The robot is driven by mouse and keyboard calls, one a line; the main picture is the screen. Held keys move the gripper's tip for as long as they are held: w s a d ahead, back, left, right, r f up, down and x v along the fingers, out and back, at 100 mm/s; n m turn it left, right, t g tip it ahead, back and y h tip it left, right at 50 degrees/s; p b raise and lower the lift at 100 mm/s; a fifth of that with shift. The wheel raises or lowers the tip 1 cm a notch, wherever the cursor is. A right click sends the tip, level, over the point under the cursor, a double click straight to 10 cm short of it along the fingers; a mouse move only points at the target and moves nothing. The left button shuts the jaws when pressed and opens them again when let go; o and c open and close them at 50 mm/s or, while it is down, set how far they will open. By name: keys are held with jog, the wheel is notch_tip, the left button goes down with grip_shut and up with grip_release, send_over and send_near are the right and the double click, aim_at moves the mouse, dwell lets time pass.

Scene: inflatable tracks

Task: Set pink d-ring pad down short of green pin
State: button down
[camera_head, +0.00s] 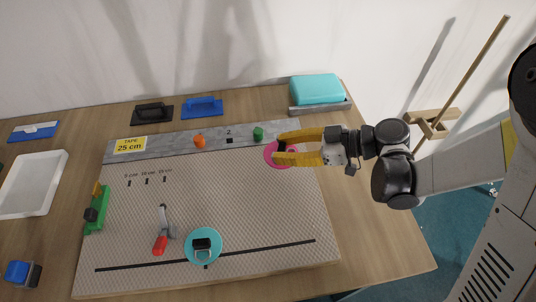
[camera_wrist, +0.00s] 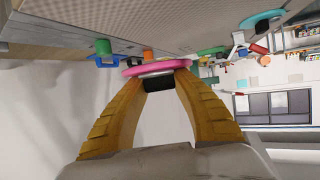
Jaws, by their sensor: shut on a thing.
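The pink d-ring pad (camera_head: 284,160) is a round disc at the right end of the mat, partly hidden behind my gripper. My yellow-fingered gripper (camera_head: 277,147) is shut on its dark ring. In the wrist view, my gripper (camera_wrist: 160,82) holds the ring with the pink pad (camera_wrist: 157,67) just beyond the fingertips. Whether the pad touches the mat, I cannot tell. The green pin (camera_head: 258,134) stands on the grey strip, left of and a little behind the pad. It also shows in the wrist view (camera_wrist: 103,47).
An orange pin (camera_head: 199,141) stands farther left on the strip. A teal pad (camera_head: 197,256) lies near the black line, beside a red-handled tool (camera_head: 161,243). A turquoise block (camera_head: 317,88) stands at the back right. The middle of the mat (camera_head: 235,195) is clear.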

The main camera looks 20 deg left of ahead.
jog(key=b, duration=0.2)
send_over(263, 161)
notch_tip(263, 161, down, 4)
jog(key=shift+f, duration=0.1)
jog(key=shift+f+b, duration=0.85)
jog(key=shift+f, duration=0.95)
jog(key=shift+f, duration=0.1)
jog(key=shift+f, duration=0.15)
jog(key=c, duration=1)
grip_release()
jog(key=shift+c, duration=0.2)
